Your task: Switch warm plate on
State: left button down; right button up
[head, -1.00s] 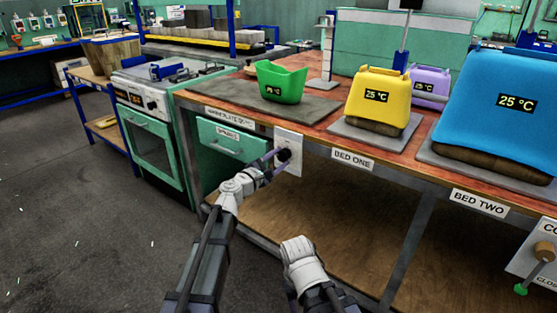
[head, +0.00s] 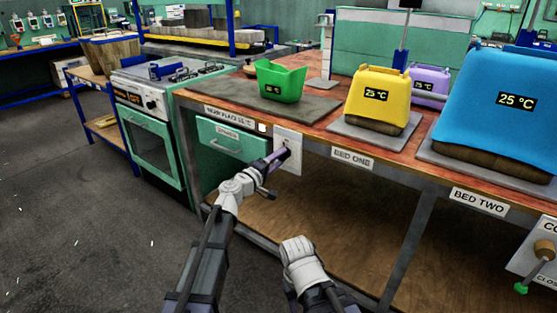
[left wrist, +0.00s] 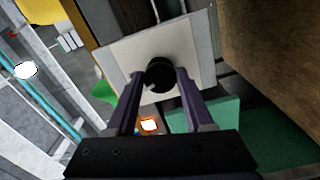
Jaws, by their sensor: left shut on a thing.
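The warm plate (head: 222,104) is a flat dark grey slab on the bench top, with a green container on it. A white switch panel (head: 291,163) is on the bench front below it. A black round knob (left wrist: 160,73) sticks out of the panel in the left wrist view. My left gripper (head: 281,156) is at the panel, with its two fingers around the knob and shut on it. A small light (head: 262,127) glows beside the warm plate's label (head: 228,115); it also shows in the left wrist view (left wrist: 149,125). My right gripper's fingers are not visible.
A green container (head: 281,82) stands on the warm plate. A yellow cover (head: 377,98) and a blue cover (head: 505,110) stand to the right. A green drawer (head: 232,140) is left of the panel, and a stove (head: 150,125) stands further left.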

pick_arm(q)
jog(key=shift+f+m, duration=0.1)
jog(key=shift+m, duration=1.5)
jog(key=shift+c, duration=1.5)
grip_release()
jog(key=v, duration=0.8)
